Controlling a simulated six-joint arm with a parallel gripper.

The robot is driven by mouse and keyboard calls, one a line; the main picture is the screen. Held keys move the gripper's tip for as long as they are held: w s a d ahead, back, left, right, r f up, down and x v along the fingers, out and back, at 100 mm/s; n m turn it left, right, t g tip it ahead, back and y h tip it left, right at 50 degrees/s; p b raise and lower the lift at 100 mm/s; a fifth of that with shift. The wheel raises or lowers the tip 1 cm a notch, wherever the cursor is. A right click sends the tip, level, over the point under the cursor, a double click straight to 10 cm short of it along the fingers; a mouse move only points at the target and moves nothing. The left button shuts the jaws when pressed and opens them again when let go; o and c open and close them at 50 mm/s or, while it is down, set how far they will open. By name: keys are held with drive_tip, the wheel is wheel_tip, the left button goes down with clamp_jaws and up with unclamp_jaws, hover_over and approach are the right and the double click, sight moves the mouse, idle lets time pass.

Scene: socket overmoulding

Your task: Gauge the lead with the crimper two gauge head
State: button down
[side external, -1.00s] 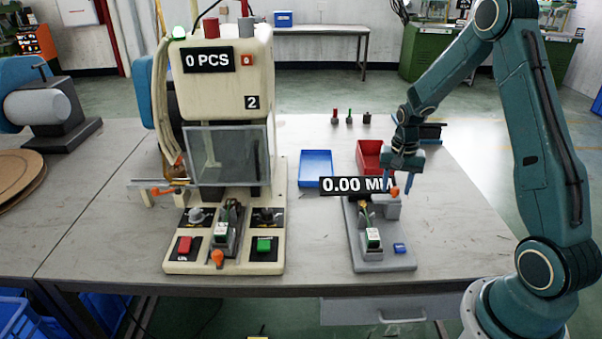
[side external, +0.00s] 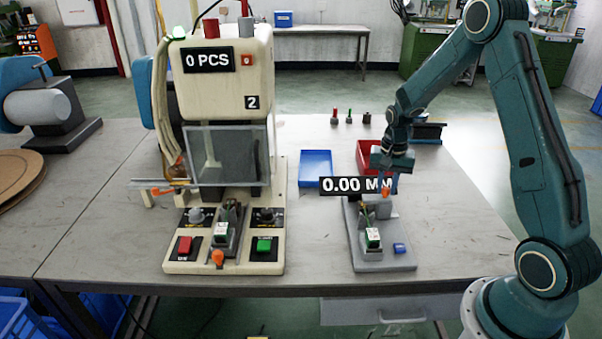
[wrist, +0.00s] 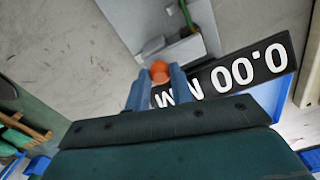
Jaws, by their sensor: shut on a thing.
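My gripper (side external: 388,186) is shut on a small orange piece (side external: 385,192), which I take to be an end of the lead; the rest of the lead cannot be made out. In the wrist view the orange piece (wrist: 159,72) sits between the blue fingertips (wrist: 158,86). The gauge (side external: 398,262) is a grey base with a block at its back, a green-and-white part (side external: 373,238) and a blue button (side external: 400,247). My gripper is over the gauge's back end; contact is unclear. Crimper two (side external: 205,95) stands left.
A blue tray (side external: 316,168) and a red bin (side external: 368,157) lie behind the gauge. The crimper has a red button (side external: 185,245), a green button (side external: 264,245) and an orange knob (side external: 217,258). The table between crimper and gauge is clear.

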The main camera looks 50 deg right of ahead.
sight(377, 197)
drive_tip(key=shift+w+a, duration=0.75)
drive_tip(key=shift+w, duration=0.05)
drive_tip(key=c, duration=1.2)
unclamp_jaws()
drive_tip(key=shift+r, duration=0.15)
drive_tip(key=shift+r, duration=0.2)
wheel_tip(377, 197, up, 13)
